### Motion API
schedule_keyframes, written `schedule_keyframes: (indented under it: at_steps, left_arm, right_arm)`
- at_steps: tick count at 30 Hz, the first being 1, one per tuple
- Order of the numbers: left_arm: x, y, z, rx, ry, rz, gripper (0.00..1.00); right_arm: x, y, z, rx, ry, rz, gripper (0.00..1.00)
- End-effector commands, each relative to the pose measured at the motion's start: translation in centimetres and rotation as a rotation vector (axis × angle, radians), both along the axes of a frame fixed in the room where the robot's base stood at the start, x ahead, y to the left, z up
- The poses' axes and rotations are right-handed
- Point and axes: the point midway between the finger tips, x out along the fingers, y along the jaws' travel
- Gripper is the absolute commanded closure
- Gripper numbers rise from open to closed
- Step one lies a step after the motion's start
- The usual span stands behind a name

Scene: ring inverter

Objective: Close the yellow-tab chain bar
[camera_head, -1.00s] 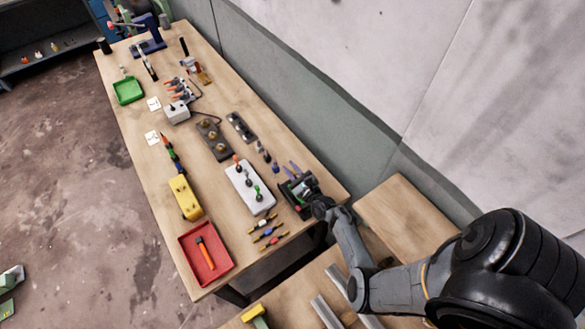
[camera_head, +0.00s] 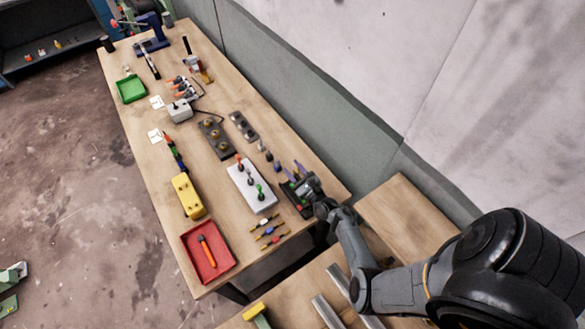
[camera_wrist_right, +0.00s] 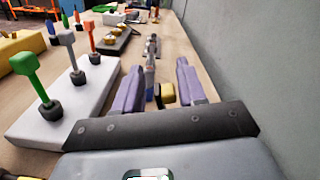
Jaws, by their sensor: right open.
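My right gripper (camera_head: 296,169) has purple fingers, open and apart, at the right side of the table. In the right wrist view, its fingers (camera_wrist_right: 155,85) point along the table with a gap between them. A small yellow piece with a dark part (camera_wrist_right: 168,94) shows in that gap; I cannot tell whether it is the yellow-tab chain bar or whether a finger touches it. My left gripper is not in view.
A red tray (camera_head: 190,240), a yellow block (camera_head: 186,197) and grey fixtures (camera_head: 214,140) lie farther left and back. A wall (camera_wrist_right: 240,60) runs along the right.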

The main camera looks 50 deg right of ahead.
Motion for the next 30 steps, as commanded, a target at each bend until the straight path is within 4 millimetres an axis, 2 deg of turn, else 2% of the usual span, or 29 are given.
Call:
schedule_keyframes:
  at_steps: [6,15,21,30]
  left_arm:
    - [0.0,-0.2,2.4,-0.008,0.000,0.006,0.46]
    - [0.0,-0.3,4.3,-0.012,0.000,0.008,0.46]
    - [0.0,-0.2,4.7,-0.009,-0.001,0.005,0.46]
    - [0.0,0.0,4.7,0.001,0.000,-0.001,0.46]
  right_arm:
    - [-3.5,1.1,0.2,0.004,0.008,0.000,0.60]
    - [-7.9,2.6,-0.1,0.006,0.008,-0.001,0.60]
    - [-9.3,3.1,-0.2,0.006,0.007,0.000,0.60]
    - [-9.5,3.1,-0.3,0.006,0.007,-0.001,0.60]
